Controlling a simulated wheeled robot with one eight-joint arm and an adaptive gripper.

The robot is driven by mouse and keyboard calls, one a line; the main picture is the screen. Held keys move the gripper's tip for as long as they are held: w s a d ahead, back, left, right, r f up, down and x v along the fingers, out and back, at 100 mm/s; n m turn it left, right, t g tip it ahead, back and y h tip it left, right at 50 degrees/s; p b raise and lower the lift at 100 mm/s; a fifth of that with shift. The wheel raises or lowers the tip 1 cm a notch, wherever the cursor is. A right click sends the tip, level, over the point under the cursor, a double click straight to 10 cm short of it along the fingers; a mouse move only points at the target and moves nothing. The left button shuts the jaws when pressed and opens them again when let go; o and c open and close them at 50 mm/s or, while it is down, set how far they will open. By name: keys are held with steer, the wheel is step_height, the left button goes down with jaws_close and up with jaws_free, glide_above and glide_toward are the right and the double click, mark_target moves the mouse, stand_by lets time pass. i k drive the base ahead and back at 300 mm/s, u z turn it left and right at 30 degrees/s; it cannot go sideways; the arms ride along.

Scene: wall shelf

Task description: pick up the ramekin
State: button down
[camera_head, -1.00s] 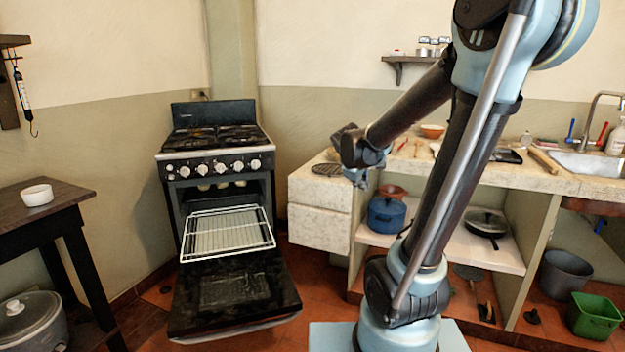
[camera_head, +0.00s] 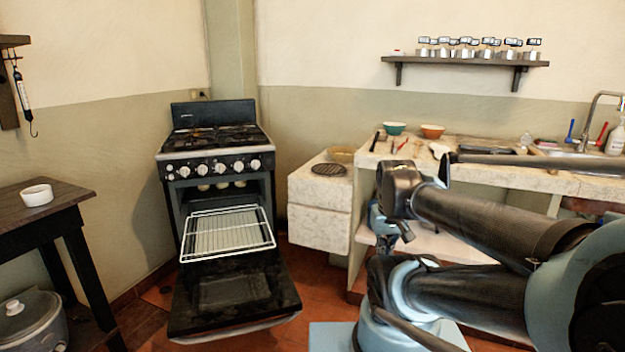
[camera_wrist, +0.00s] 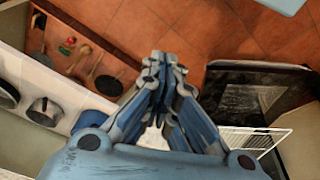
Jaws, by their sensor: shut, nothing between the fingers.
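A small white round dish (camera_head: 37,195), which looks like the ramekin, stands upright on the dark wooden table (camera_head: 75,192) at the left in the head view. My gripper shows in the wrist view (camera_wrist: 160,60), with its blue fingers together and nothing between them. In the head view it is partly hidden by my arm, right of the stove and far from the dish. The dish is not in the wrist view.
The stove (camera_head: 217,165) has its oven door (camera_head: 235,298) down and a wire rack (camera_head: 228,235) pulled out. A stone counter (camera_head: 478,168) holds bowls and utensils. A wall shelf (camera_head: 465,62) carries several small containers. Red tiled floor (camera_wrist: 200,25) is visible below my gripper.

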mark_target(37, 195)
steer(key=u, duration=4)
steer(key=i, duration=1.3)
